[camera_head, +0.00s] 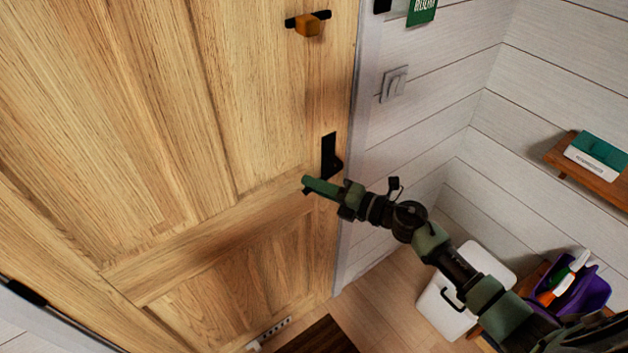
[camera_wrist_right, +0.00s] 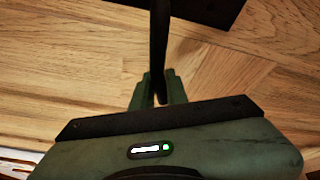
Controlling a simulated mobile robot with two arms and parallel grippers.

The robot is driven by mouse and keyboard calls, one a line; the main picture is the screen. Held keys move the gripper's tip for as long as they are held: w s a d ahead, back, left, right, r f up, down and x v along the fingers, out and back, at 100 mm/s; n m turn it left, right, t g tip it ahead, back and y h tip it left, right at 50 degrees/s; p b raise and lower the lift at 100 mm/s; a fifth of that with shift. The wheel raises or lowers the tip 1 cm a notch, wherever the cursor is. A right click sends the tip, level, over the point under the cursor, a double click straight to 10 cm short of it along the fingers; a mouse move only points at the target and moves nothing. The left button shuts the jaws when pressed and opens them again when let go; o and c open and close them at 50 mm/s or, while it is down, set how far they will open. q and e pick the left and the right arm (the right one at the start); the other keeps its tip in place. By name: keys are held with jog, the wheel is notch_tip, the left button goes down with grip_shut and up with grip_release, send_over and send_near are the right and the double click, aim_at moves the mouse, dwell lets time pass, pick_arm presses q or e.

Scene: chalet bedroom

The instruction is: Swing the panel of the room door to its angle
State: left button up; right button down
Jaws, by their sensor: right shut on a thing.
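The wooden room door panel (camera_head: 170,130) fills the left and middle of the head view, beside its pale frame (camera_head: 356,120). Its black lever handle and plate (camera_head: 328,156) sit near the panel's right edge. My right gripper (camera_head: 312,186) is at the handle, in front of the panel. In the right wrist view, the right gripper's green fingers (camera_wrist_right: 158,92) are shut on the black handle lever (camera_wrist_right: 159,50), with the wood of the door behind. My left gripper is not in view.
A black and orange fitting (camera_head: 307,24) is high on the door. A light switch (camera_head: 394,84) is on the white wall. At lower right are a white bin (camera_head: 440,305), a purple caddy (camera_head: 585,292) and a wooden shelf (camera_head: 590,180). A dark mat (camera_head: 320,338) lies by the door's foot.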

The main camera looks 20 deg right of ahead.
jog(key=shift+w+d+f+n+g+h+p, duration=0.1)
jog(key=shift+d+f+n+h+p, duration=0.2)
jog(key=shift+f+n, duration=0.3)
jog(key=shift+w+d+f+n+g+h+p, duration=0.1)
jog(key=shift+d+f+n+h+p, duration=0.1)
jog(key=shift+f+n+h, duration=0.4)
jog(key=shift+d+f+n+g+h+p, duration=0.1)
jog(key=shift+d+f+n+p, duration=0.15)
jog(key=shift+f+n, duration=0.4)
jog(key=shift+r, duration=0.15)
